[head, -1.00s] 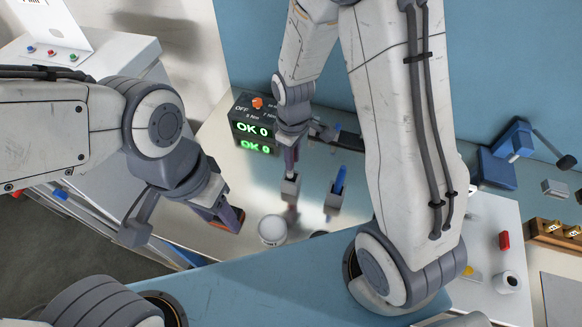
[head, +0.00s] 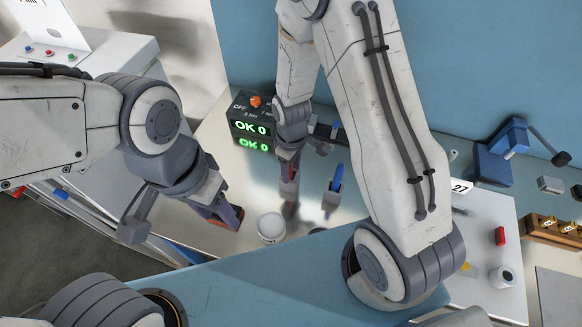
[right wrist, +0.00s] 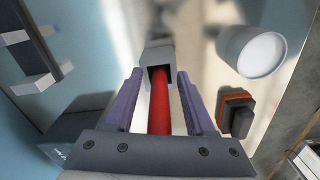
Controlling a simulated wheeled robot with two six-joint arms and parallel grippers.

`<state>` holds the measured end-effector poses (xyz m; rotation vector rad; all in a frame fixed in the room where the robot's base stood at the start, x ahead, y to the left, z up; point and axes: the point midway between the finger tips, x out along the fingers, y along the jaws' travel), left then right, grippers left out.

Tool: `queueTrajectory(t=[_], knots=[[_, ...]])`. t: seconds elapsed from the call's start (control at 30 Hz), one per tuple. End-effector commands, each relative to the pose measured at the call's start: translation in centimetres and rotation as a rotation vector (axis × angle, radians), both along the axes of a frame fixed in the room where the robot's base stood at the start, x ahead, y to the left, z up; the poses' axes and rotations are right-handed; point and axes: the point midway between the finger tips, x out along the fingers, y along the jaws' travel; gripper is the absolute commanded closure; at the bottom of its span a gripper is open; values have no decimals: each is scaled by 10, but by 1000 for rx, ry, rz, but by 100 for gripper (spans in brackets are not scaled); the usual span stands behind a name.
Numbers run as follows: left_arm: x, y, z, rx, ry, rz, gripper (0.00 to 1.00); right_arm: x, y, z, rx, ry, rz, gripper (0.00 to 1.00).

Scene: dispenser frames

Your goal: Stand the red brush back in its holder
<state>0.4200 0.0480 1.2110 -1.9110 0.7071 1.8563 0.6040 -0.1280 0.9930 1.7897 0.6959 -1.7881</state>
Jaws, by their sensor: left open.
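The red brush (right wrist: 159,105) stands with its far end in the mouth of a grey holder (right wrist: 158,55) in the right wrist view. My right gripper (right wrist: 159,75) has one purple finger on each side of the red handle, with gaps showing. In the head view my right gripper (head: 289,168) points down over this spot and mostly hides brush and holder. A blue brush (head: 337,177) stands in its own grey holder (head: 331,201) to the right. My left gripper (head: 222,208) is open, low over the table at left, beside an orange-and-dark block (head: 235,219).
A white cup (head: 271,226) stands close by on the shiny table, and shows in the right wrist view (right wrist: 258,52). A black box with green "OK 0" displays (head: 250,130) stands behind. A blue device (head: 500,150) and a red block (head: 500,236) are at right.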

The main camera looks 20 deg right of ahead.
Motion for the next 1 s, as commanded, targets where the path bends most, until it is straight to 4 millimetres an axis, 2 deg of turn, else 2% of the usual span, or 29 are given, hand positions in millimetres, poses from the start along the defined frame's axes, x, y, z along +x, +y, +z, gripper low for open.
queueTrajectory(t=[0.27,0.37,0.47,1.0], knots=[[0,0,1,0,0,0,50,0,0,1,0,0,0,46],[0,0,4,0,0,0,50,0,0,6,0,-1,0,46],[0,0,-1,0,0,0,50,2,0,15,1,-6,0,46],[0,0,-21,0,0,4,50,1,0,110,1,-6,0,46]])
